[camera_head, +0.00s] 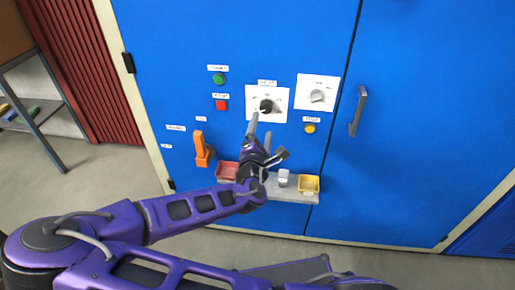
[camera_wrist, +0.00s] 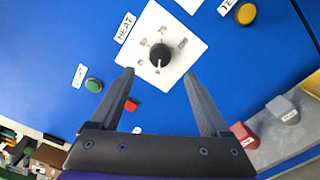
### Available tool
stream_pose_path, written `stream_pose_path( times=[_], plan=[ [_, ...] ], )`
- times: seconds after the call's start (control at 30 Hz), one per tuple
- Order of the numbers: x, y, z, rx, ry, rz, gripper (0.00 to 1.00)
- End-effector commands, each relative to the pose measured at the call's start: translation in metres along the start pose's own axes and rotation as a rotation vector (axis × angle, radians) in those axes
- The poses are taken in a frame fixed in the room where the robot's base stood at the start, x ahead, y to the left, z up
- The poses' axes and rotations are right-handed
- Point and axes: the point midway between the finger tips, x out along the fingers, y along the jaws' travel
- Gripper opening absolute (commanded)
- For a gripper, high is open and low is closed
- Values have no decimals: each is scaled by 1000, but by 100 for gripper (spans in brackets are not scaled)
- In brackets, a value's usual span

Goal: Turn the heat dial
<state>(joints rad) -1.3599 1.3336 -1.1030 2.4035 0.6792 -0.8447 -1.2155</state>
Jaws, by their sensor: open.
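The heat dial is a black round knob (camera_wrist: 160,54) with a pale mark, on a white plate (camera_wrist: 178,30) labelled HEAT, in the upper middle of the wrist view. In the head view the black knob (camera_head: 266,105) is on the left one of two white plates. My gripper (camera_wrist: 158,78) is open and empty, its two fingers pointing toward the plate on either side of the knob's lower part in the picture. In the head view my gripper (camera_head: 260,128) is just below the knob. Contact with the knob cannot be told.
A grey dial (camera_head: 317,96) is to the right. A green button (camera_head: 218,79), red button (camera_head: 221,105) and orange-yellow button (camera_head: 310,129) are nearby. An orange handle (camera_head: 203,150) juts out at left.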

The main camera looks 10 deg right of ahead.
Motion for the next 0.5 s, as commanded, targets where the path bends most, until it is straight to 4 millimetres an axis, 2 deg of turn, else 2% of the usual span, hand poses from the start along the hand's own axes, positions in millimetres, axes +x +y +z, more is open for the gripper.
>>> stream_pose_path(
  times=[0.1,0.3,0.5],
  plan=[
    [-29,1,-1,-2,4,1,80],
    [-68,4,1,-3,3,2,80],
    [-84,5,1,-4,2,0,80]
  ],
)
